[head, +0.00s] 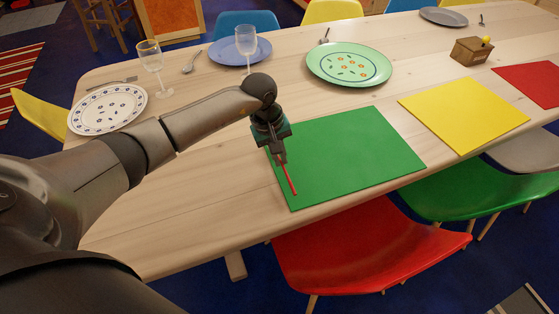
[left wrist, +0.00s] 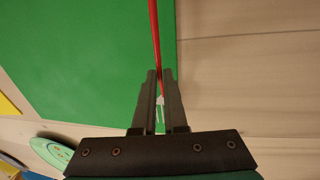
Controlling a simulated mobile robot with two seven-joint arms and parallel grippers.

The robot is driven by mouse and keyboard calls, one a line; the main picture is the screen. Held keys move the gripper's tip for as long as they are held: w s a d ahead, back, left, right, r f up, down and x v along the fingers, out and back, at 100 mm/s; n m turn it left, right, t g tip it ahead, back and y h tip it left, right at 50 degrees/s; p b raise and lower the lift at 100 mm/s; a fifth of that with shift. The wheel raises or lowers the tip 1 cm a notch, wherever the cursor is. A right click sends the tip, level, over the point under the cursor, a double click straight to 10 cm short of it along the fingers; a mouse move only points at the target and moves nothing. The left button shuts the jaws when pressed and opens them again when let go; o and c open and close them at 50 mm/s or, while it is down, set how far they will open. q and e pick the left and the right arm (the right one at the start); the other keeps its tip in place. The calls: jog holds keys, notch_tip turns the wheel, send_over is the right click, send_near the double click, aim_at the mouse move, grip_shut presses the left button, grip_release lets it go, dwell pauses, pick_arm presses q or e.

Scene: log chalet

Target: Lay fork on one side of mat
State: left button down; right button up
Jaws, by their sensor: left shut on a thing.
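My left gripper (head: 281,158) is shut on a fork with a thin red handle (head: 290,181). The gripper points down over the left edge of the green mat (head: 362,148), which lies flat on the wooden table. In the left wrist view the red handle (left wrist: 155,35) runs out from between the fingers (left wrist: 162,73), roughly along the mat's edge and just inside it. I cannot tell whether the fork touches the mat (left wrist: 90,60). My right gripper is not in view.
A white patterned plate (head: 108,108), a blue plate (head: 228,52) and a green plate (head: 349,64) stand on the table, with two glasses (head: 150,58). Yellow (head: 462,113) and red (head: 530,82) mats lie to the right. Bare wood (head: 195,195) lies left of the green mat.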

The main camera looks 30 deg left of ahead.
pick_arm(q)
jog(key=shift+f, duration=0.65)
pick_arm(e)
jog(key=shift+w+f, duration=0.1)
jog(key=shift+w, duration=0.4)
pick_arm(q)
jog(key=shift+f, duration=0.15)
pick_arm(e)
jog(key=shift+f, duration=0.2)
pick_arm(q)
jog(key=c, duration=1)
grip_release()
jog(key=shift+o, duration=0.2)
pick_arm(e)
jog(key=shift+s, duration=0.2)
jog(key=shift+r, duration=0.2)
